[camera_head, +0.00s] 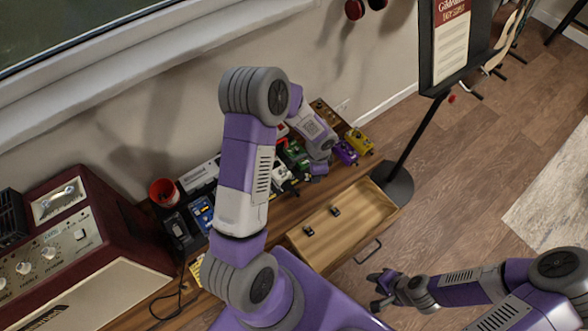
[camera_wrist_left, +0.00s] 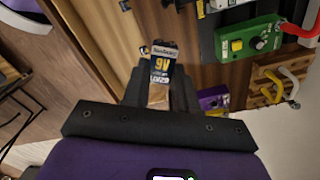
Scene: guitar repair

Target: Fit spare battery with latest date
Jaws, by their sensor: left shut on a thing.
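A 9V battery (camera_wrist_left: 162,62) with a dark and white label is held between the fingers of my left gripper (camera_wrist_left: 160,88) in the left wrist view. Printing below the "9V" is too small to read surely. In the head view my left gripper (camera_head: 318,170) is over the pedals at the back of the bench, and the battery cannot be made out there. Two small dark batteries (camera_head: 308,231) (camera_head: 335,211) lie apart in the open wooden drawer (camera_head: 345,238). My right gripper (camera_head: 378,289) is open and empty, low in front of the drawer.
A row of pedals includes a green one (camera_head: 293,155), a purple one (camera_head: 345,152) and a yellow one (camera_head: 359,140). A red cup (camera_head: 163,192) and a dark red amplifier (camera_head: 75,245) stand left. A music stand (camera_head: 402,185) rises right of the drawer.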

